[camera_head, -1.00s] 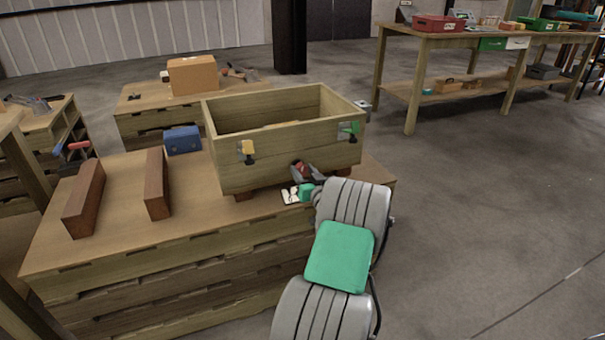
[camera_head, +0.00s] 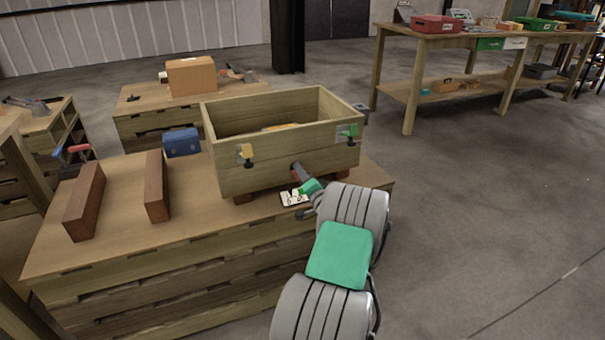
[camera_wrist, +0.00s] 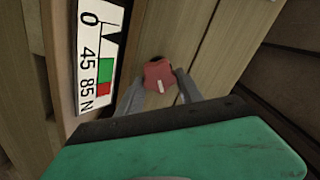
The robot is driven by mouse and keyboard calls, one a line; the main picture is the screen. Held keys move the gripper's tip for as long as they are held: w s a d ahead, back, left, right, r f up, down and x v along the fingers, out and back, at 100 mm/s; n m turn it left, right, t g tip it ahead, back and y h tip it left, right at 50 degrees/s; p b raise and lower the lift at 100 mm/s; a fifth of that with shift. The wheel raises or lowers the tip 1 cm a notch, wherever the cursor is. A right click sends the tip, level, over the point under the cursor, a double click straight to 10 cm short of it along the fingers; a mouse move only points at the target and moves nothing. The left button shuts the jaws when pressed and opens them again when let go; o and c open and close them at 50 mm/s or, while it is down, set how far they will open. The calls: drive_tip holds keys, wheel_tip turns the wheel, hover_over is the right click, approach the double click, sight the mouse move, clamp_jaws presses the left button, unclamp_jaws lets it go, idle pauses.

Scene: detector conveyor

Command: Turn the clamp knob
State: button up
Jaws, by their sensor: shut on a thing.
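The clamp knob (camera_wrist: 159,76) is red and lobed with a white mark on its face; it sits on the front of a wooden box. In the wrist view my gripper (camera_wrist: 157,84) has one grey finger on each side of it and is shut on it. In the head view my gripper (camera_head: 299,171) reaches the lower front of the wooden box (camera_head: 235,180), and the fingers mostly hide the knob. A white scale (camera_wrist: 100,55) marked 0, 45, 85 N, with green and red bands and a dark pointer, lies left of the knob; the pointer is near the 0 end.
The box stands on a wooden workbench (camera_head: 110,250). Two brown wooden bars (camera_head: 84,200) and a blue box (camera_head: 182,142) are on its left. The box front carries a yellow tag (camera_head: 245,150) and a green tag (camera_head: 347,131). Open floor lies to the right.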

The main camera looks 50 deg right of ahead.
drive_tip(key=shift+m, duration=0.9)
drive_tip(key=shift+f, duration=0.1)
drive_tip(key=o, duration=1.4)
drive_tip(key=shift+s, duration=0.1)
drive_tip(key=p+v, duration=0.1)
drive_tip(key=v, duration=0.6)
drive_tip(key=shift+s+a, duration=0.2)
drive_tip(key=shift+s, duration=0.05)
